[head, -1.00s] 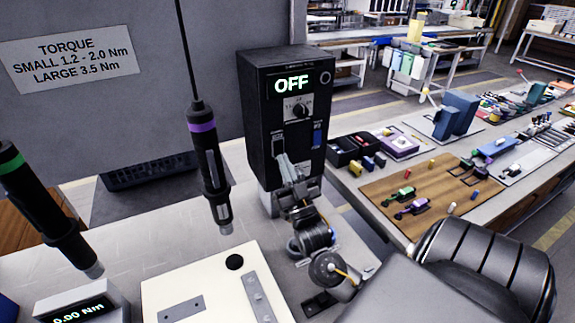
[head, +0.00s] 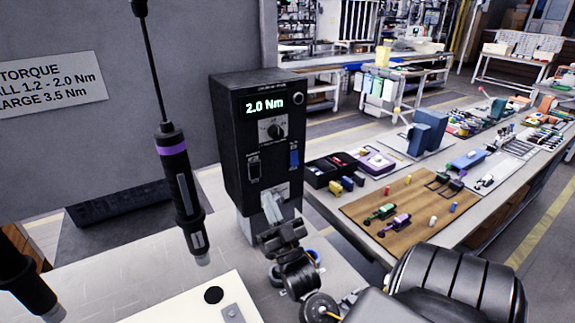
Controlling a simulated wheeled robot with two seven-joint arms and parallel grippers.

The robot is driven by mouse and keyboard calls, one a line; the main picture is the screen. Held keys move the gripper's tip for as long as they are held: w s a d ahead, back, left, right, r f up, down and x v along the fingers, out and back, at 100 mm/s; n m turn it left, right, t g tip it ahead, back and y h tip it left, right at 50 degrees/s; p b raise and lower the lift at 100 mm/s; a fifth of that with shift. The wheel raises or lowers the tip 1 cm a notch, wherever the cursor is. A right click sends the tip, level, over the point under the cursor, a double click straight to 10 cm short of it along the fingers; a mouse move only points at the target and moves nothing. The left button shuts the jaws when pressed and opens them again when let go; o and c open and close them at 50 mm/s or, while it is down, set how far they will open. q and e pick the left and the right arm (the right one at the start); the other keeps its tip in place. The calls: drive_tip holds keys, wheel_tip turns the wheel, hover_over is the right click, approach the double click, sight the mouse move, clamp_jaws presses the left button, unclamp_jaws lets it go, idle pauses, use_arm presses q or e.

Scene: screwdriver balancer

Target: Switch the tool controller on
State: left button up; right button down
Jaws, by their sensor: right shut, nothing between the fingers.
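The tool controller (head: 238,150) is a black box standing upright on the bench. Its display (head: 265,105) reads "2.0 Nm" in green. Below the display are a dial (head: 272,128), a black rocker switch (head: 254,167) on the left and a blue part (head: 294,157) on the right. My right gripper (head: 271,207) is shut and empty, in front of the lower part of the controller, below the rocker switch. I cannot tell whether the fingertips touch the controller. My left gripper is not in view.
A screwdriver with a purple band (head: 182,185) hangs left of the controller. Part of another dark screwdriver (head: 25,280) shows at the lower left. A white plate (head: 185,305) lies in front. A side bench with a brown mat (head: 400,215) and small parts stands to the right.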

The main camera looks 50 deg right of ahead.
drive_tip(key=s+a+p, duration=0.1)
drive_tip(key=s+a, duration=0.2)
drive_tip(key=s, duration=0.6)
drive_tip(key=shift+s+r, duration=0.15)
drive_tip(key=shift+s, duration=0.25)
